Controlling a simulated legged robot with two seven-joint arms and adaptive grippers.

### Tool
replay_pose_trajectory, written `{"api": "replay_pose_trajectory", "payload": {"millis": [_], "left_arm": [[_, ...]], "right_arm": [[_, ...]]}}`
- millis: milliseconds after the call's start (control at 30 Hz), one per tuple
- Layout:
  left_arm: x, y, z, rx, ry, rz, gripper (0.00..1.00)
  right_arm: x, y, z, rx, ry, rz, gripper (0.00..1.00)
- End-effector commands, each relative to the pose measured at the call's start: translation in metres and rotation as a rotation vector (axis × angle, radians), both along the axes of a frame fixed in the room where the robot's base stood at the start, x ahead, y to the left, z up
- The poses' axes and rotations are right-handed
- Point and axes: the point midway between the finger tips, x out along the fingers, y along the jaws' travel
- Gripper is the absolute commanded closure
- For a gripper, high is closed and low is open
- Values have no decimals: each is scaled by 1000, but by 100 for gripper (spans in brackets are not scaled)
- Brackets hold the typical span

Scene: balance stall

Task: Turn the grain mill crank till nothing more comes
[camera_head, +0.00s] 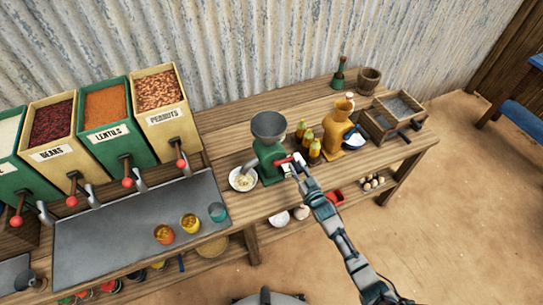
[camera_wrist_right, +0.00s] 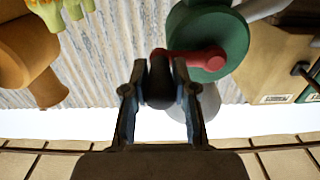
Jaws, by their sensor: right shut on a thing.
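The green grain mill (camera_head: 268,158) with its grey hopper (camera_head: 269,126) stands on the wooden table. Its red crank (camera_head: 287,160) is on the right side of the mill. A white bowl (camera_head: 243,179) with pale ground grain in it sits under the spout at the left. My right gripper (camera_head: 296,167) is at the crank handle. In the right wrist view, its fingers (camera_wrist_right: 160,90) are shut on the dark crank handle (camera_wrist_right: 159,80), and the red crank arm (camera_wrist_right: 195,58) runs to the green mill body (camera_wrist_right: 222,40). The inside of the hopper looks dark. My left gripper is not in view.
Yellow bottles (camera_head: 309,141) and an orange jug-like vessel (camera_head: 340,130) stand right of the mill. Bins of beans, lentils and peanuts (camera_head: 158,92) are at the left, above a grey metal tray (camera_head: 120,235) with cups on it. A wooden box (camera_head: 392,115) is at the far right.

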Motion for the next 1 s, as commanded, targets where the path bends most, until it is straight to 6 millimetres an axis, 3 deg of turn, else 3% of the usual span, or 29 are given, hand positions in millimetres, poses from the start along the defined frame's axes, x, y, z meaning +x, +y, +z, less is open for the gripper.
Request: {"api": "replay_pose_trajectory", "payload": {"millis": [33,67,167,500,1000], "left_arm": [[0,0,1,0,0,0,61],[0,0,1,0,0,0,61],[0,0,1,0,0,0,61],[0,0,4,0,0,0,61],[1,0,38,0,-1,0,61]], "right_arm": [[1,-1,2,0,-2,-1,91],[1,-1,2,0,-2,-1,66],[0,-1,2,0,-2,-1,42],[-3,-1,2,-1,-1,-1,42],[-53,-19,4,-1,1,-1,42]]}}
